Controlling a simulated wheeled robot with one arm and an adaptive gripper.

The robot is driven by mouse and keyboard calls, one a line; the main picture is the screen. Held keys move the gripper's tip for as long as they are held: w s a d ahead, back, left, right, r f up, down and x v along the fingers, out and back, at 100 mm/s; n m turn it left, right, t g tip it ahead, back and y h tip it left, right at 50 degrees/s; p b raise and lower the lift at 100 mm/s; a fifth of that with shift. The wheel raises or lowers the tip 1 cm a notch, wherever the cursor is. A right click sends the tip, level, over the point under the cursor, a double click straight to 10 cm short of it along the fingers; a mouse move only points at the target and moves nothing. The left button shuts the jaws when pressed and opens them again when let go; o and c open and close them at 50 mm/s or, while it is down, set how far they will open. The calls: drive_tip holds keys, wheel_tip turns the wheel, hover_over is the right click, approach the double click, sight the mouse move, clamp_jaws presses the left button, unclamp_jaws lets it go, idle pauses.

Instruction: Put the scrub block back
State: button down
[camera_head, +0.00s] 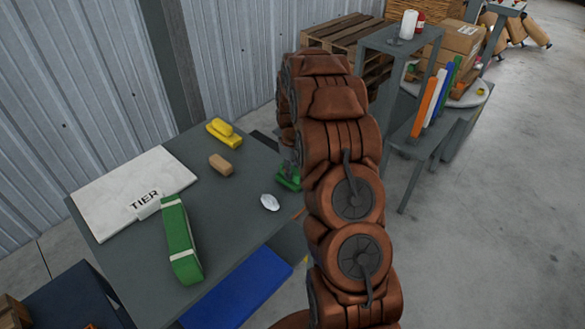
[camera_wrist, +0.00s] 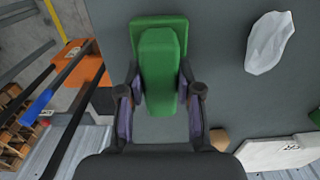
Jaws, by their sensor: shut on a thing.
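The green scrub block (camera_wrist: 162,65) has a raised grip on a flat base. My gripper (camera_wrist: 160,76) is shut on its raised grip, one finger on each side. In the head view the green block (camera_head: 288,181) shows only in part at the right edge of the grey table (camera_head: 235,228), with my arm covering the rest. I cannot tell whether its base touches the table. My gripper is mostly hidden behind my arm there. A yellow block of similar shape (camera_head: 224,132) sits at the table's back.
A tan block (camera_head: 221,164), a white crumpled piece (camera_head: 270,202), a green strap (camera_head: 180,240) and a white board marked TIER (camera_head: 125,190) lie on the table. A grey shelf unit (camera_head: 415,130) stands right. Bare tabletop lies between the small things.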

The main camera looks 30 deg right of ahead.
drive_tip(key=shift+f, duration=0.1)
drive_tip(key=shift+f, duration=0.15)
drive_tip(key=c, duration=0.8)
unclamp_jaws()
drive_tip(key=shift+o, duration=0.2)
